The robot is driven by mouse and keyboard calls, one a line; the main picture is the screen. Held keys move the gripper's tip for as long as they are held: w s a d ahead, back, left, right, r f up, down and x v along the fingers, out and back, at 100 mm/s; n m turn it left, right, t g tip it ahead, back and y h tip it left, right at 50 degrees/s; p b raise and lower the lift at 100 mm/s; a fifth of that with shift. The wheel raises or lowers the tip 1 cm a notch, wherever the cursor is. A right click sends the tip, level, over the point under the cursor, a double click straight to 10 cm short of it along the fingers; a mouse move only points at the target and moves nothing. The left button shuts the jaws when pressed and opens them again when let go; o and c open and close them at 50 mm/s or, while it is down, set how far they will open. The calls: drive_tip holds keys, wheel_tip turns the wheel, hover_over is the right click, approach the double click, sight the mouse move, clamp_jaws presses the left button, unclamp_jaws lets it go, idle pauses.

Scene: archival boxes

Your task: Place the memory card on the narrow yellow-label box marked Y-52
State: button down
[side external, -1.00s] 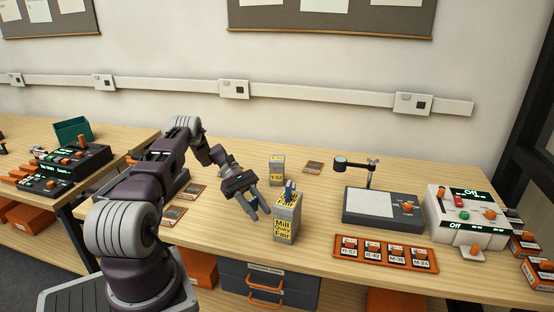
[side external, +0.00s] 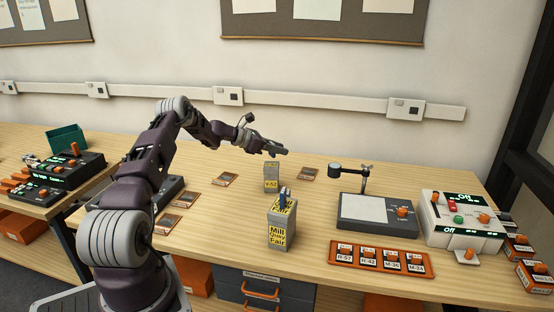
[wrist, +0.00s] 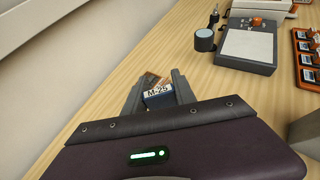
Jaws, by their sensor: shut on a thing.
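The narrow box marked Y-52 (side external: 271,185) stands upright on the table in the side view, with a yellow label on its face. My gripper (side external: 275,150) is above it and slightly right, with its fingers pointing right. In the wrist view, my gripper (wrist: 157,82) is shut on a small dark memory card (wrist: 158,98) with a white label reading M-25. The card is too small to make out in the side view. The Y-52 box cannot be made out in the wrist view.
A taller grey box (side external: 281,232) labelled Mill Quay Fair stands in front, with a blue piece at its top. Brown flat squares (side external: 308,174) lie around. To the right are a grey device with a post (side external: 376,232), an orange card tray (side external: 342,261) and a white console (side external: 461,238).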

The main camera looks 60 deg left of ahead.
sight(278, 163)
wheel_tip(278, 163, down, 4)
drive_tip(key=shift+r, duration=0.2)
drive_tip(key=c, duration=1)
unclamp_jaws()
